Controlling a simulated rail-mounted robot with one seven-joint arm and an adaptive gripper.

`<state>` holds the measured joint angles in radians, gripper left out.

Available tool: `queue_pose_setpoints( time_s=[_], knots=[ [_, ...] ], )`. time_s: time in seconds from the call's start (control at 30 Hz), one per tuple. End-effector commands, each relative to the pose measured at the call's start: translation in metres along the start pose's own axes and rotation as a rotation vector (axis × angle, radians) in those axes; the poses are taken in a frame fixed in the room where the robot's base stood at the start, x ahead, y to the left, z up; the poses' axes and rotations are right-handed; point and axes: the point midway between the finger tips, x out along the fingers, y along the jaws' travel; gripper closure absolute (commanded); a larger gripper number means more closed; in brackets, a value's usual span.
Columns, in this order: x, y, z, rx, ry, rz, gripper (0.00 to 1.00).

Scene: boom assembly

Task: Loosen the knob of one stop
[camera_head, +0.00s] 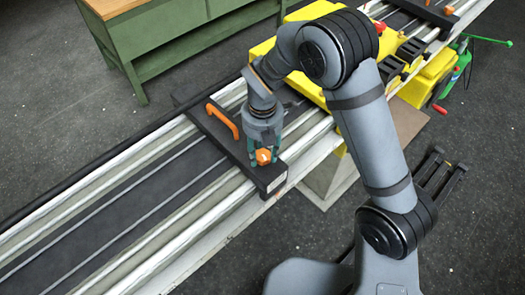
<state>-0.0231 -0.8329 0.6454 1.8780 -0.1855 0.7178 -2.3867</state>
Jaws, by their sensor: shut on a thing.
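The stop is a dark crossbar (228,146) lying across the pale rails of the long boom. An orange handle (222,121) stands on its upper left part. An orange knob (263,156) sits near its lower right end. My gripper (264,153) points down over this end, with its fingers around the orange knob and shut on it. The fingers hide part of the knob. A second dark stop (430,12) lies across the rails at the top right, partly out of view.
Yellow machine parts (300,82) stand on the boom just behind my gripper, with more yellow parts (432,80) to the right. A green workbench (165,40) is at the top left. The rails (95,215) are clear toward the lower left.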

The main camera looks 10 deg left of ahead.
Motion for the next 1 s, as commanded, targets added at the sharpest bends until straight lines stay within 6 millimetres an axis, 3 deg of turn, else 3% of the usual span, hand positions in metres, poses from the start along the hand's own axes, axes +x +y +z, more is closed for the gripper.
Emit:
queue_pose_setpoints(
  time_s=[0.27,0.3,0.6,0.87,1.0],
  knots=[
    [0.000,0.000,0.000,0.001,0.000,0.000,0.87],
    [0.000,0.000,0.000,0.001,0.000,0.000,0.58],
    [0.000,0.000,0.000,0.001,0.000,0.000,0.41],
    [-0.001,0.000,0.000,0.001,0.000,0.000,0.41],
    [-0.011,0.001,0.001,0.001,-0.002,0.002,0.41]
  ],
)
